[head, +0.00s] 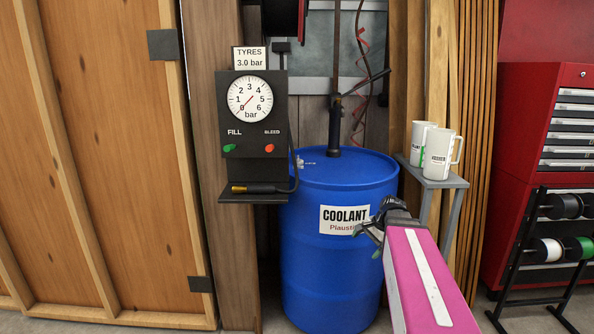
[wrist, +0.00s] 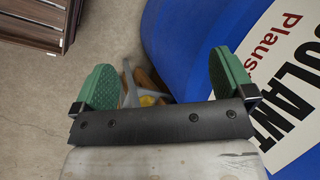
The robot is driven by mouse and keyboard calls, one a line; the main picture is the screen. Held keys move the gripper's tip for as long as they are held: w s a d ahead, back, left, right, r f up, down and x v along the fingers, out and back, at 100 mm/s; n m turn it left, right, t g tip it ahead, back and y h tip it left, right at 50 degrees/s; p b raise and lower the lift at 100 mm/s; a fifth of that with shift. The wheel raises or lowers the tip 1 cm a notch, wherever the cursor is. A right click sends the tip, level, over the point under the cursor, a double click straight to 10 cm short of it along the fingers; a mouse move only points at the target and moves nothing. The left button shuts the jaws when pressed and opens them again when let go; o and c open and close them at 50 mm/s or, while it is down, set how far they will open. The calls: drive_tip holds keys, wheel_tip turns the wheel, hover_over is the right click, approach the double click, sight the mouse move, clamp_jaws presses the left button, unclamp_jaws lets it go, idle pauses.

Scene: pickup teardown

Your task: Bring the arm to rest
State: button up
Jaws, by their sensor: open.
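My gripper (head: 367,240) is at the end of my pink arm, in front of the blue coolant drum (head: 330,265) in the head view. In the wrist view my gripper (wrist: 165,80) shows two green pads spread wide apart with nothing between them. The right pad is close to the drum (wrist: 180,45) and its white label; I cannot tell whether they touch. My arm reaches in from the lower right of the head view and hides part of the drum's right side.
A tyre gauge station (head: 252,135) stands left of the drum. A small grey stand (head: 433,180) with two white jugs (head: 438,155) is right of it. A red tool chest (head: 540,140) and a spool rack (head: 520,260) stand far right. Bare floor (wrist: 30,110) shows left in the wrist view.

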drive_tip(key=s+a+f+n+g+h, duration=0.1)
drive_tip(key=s+a+f+n+h, duration=0.3)
drive_tip(key=s+f+n, duration=0.5)
wheel_tip(320, 180, down, 4)
drive_tip(key=shift+s+a+r+n+g, duration=0.2)
drive_tip(key=shift+s+a+n+g, duration=0.15)
drive_tip(key=shift+a, duration=0.7)
